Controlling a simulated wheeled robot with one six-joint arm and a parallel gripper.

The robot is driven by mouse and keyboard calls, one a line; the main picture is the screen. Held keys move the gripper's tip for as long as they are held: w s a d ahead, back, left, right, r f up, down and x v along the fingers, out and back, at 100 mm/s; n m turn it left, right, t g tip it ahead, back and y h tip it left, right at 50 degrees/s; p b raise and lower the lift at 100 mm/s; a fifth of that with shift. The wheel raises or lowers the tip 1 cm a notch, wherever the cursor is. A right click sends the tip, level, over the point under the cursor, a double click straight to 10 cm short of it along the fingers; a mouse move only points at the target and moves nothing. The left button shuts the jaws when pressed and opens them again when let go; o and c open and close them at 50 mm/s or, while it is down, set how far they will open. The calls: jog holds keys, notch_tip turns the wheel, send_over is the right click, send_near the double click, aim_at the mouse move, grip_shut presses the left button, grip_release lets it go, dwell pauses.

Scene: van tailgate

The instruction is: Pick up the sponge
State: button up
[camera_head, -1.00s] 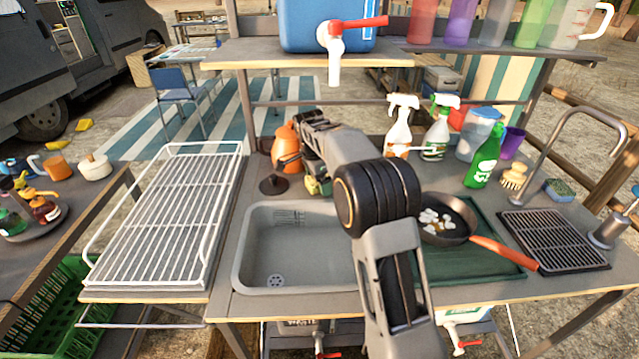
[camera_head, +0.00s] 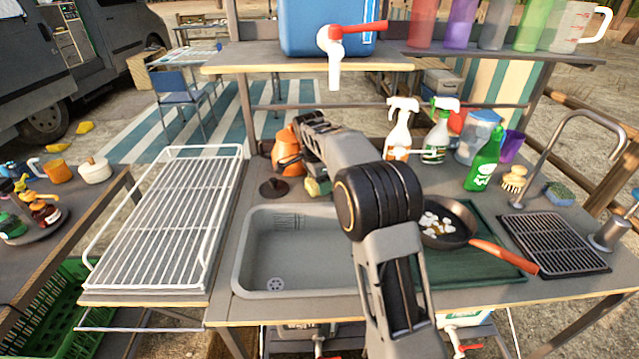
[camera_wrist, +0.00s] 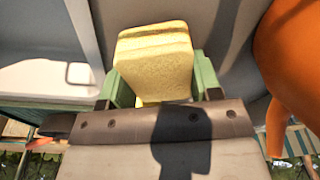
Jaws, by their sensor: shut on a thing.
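A yellow sponge (camera_wrist: 155,62) sits between the two green fingers of my gripper (camera_wrist: 158,78) in the wrist view. The fingers press on its left and right sides, so my gripper is shut on it. In the camera_head view, the sponge (camera_head: 313,188) shows as a small yellow-green block behind the sink, partly hidden by my arm. I cannot tell whether it touches the counter. A second sponge, blue and green (camera_head: 559,194), lies at the far right near the tap.
An orange container (camera_head: 287,152) stands close beside my gripper. The sink (camera_head: 290,262) is in front, with a white drying rack (camera_head: 165,225) to its left. A pan (camera_head: 445,238), spray bottles (camera_head: 399,135) and a green bottle (camera_head: 484,160) stand to the right. A shelf (camera_head: 300,62) is overhead.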

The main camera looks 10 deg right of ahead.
notch_tip(320, 180, up, 7)
jog(key=shift+p, duration=0.8)
jog(key=s+a+b, duration=0.1)
jog(key=s+a, duration=0.1)
jog(key=s, duration=0.7)
jog(key=s+a+b, duration=0.2)
jog(key=s, duration=0.8)
jog(key=shift+s+f, duration=0.15)
jog(key=shift+f, duration=0.1)
jog(key=o, duration=0.3)
jog(key=shift+c, duration=0.9)
